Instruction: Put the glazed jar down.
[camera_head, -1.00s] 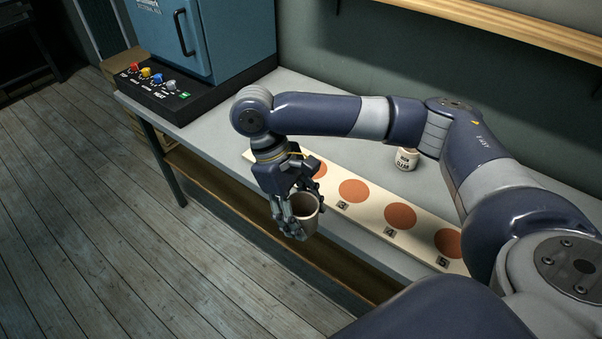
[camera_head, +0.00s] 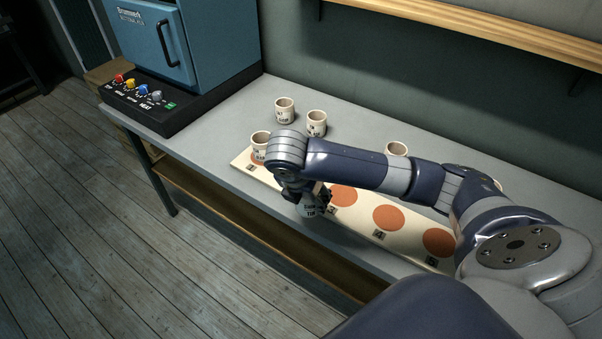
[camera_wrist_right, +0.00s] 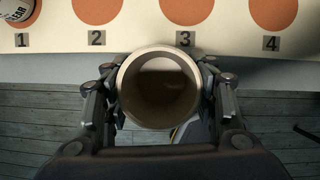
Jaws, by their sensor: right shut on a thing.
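The jar is in front of the near edge of a cream board (camera_head: 352,228) with numbered red-brown circles, close to numbers 2 and 3. I cannot tell its height over the bench edge. Circles 2, 3 and 4 look bare in the wrist view. My left gripper is out of view.
A labelled jar (camera_head: 260,141) stands on circle 1. Two jars (camera_head: 285,111) (camera_head: 316,123) stand behind the board, and another (camera_head: 397,149) farther right, partly behind my arm. A blue kiln (camera_head: 190,45) with coloured knobs is at the left end of the grey bench (camera_head: 350,124).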

